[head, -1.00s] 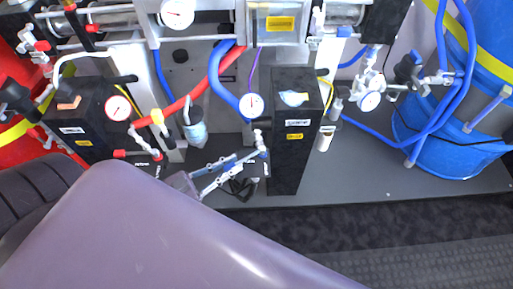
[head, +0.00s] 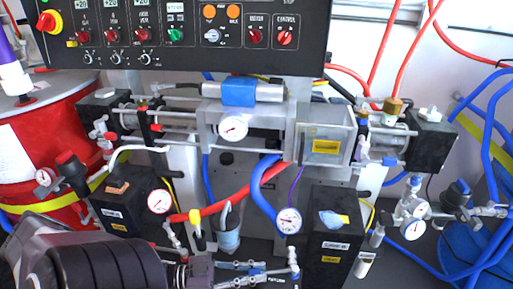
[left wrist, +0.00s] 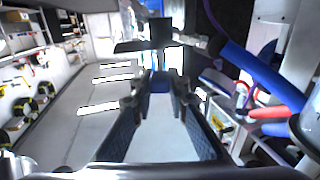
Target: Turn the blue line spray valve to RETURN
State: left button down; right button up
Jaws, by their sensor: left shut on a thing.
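My left gripper (head: 282,271) reaches in from the lower left of the head view, with its two fingers pointing right. It is shut on the small silver valve (head: 294,262) at the left side of the right black pump block (head: 325,232). The valve stands just below the blue hose's gauge (head: 289,220). The fingers cover part of the handle, and its exact angle cannot be told. In the left wrist view the fingers (left wrist: 160,88) converge toward a dark fitting (left wrist: 160,32); the contact is unclear there. My right gripper is not in view.
A left pump block (head: 133,210) with a gauge and red hose (head: 235,198) stands beside my arm. The proportioner's metal body (head: 325,145) and control panel (head: 180,30) are above. A red drum (head: 45,140) stands left, a blue drum (head: 470,245) right.

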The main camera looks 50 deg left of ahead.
pick_arm(q)
jog(key=c, duration=1.8)
grip_release()
jog(key=shift+c, duration=0.2)
jog(key=v, duration=1.2)
